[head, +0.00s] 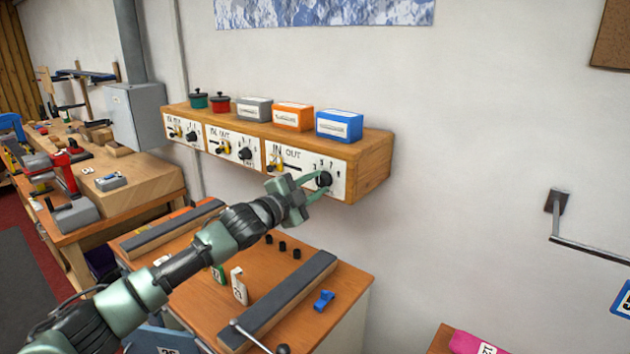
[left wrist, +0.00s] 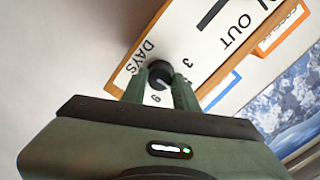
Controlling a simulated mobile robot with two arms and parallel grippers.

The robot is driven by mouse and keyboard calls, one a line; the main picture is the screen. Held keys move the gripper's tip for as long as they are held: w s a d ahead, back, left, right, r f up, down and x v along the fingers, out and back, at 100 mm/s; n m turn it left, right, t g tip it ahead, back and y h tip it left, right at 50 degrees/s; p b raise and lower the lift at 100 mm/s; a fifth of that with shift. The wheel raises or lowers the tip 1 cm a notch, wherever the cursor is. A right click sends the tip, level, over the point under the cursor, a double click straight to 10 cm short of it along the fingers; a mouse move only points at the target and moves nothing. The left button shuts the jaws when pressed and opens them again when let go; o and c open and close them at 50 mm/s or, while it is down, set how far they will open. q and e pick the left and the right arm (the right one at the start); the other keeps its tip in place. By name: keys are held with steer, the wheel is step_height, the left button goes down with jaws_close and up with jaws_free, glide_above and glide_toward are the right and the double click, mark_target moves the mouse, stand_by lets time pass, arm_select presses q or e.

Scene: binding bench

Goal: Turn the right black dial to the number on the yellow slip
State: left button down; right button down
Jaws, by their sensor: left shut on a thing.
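The right black dial (head: 324,179) sits on the right white panel (head: 285,171) of the wooden wall box. My left gripper (head: 318,180) is shut on this dial. The left wrist view shows the dial (left wrist: 159,74) between my two green fingers, with the numbers 3 and 9 and the word DAYS around it. Its pointer and some numbers are hard to make out. I cannot make out a yellow slip with a number in either view. My right gripper is not in view.
The box (head: 372,172) carries a blue box (head: 339,126), an orange box (head: 293,117), a grey box and two small pots. Two more dial panels are to the left. Below is a wooden bench (head: 330,310) with dark rails and small items. The wall at right is mostly free.

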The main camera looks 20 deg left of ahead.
arm_select(q)
steer(key=m+p, duration=0.2)
steer(key=m, duration=0.4)
steer(key=shift+r+p, duration=0.1)
steer(key=shift+p, duration=0.25)
steer(key=m+p, duration=0.1)
steer(key=m, duration=0.2)
steer(key=shift+m, duration=0.4)
steer(key=shift+m+p, duration=0.4)
steer(key=shift+m, duration=1)
steer(key=c, duration=1.1)
jaws_free()
steer(key=shift+s, duration=0.1)
